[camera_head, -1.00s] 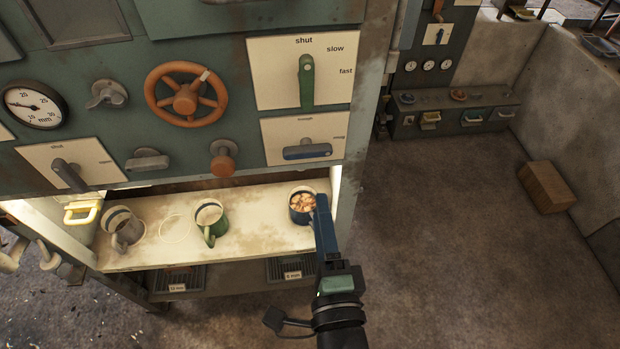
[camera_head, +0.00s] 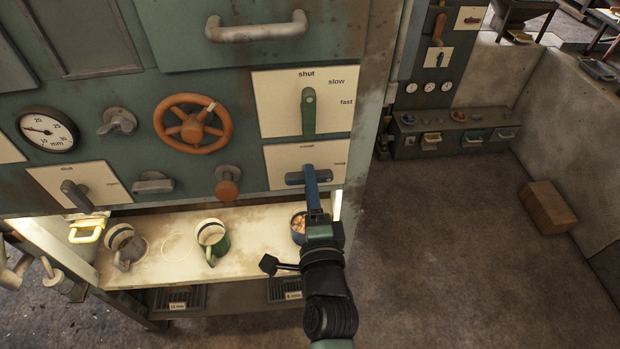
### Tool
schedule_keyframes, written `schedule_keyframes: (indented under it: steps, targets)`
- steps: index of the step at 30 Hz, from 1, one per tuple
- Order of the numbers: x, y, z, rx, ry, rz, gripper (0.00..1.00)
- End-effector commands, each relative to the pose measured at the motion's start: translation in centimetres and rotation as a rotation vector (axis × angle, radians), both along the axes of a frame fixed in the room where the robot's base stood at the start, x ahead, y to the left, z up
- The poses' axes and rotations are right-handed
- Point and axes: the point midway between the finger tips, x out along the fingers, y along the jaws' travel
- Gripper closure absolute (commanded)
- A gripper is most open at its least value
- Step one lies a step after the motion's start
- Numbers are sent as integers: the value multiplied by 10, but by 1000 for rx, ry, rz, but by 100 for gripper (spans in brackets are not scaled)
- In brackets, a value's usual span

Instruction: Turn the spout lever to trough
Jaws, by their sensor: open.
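The blue spout lever (camera_head: 293,180) lies about level on a cream plate (camera_head: 279,158) low on the green machine front. Two small labels, one at the plate's top and one at its right, are too blurred to read surely. My gripper (camera_head: 311,178) comes up from below, with its blue fingers at the lever's middle, overlapping it in the picture. The gripper is open. I cannot tell whether the fingers touch the lever or straddle it, and they hide part of it.
Above is a green lever (camera_head: 308,115) at shut. An orange handwheel (camera_head: 193,124) and an orange knob (camera_head: 228,184) are to the left. On the shelf (camera_head: 168,262) below are a grey mug (camera_head: 122,240), a green mug (camera_head: 212,238) and a filled blue mug (camera_head: 298,228), partly hidden.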

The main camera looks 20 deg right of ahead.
Motion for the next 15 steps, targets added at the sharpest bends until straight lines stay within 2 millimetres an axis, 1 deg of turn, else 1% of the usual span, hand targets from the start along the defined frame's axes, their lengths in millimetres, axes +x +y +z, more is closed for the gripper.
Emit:
schedule_keyframes:
  steps: [1,4,13,14,15]
  targets:
    - [4,-1,1,0,-1,0,45]
    - [9,-2,0,0,0,0,45]
    - [10,-3,0,0,0,0,45]
    - [10,-3,0,0,0,0,49]
    - [10,-3,0,0,0,0,56]
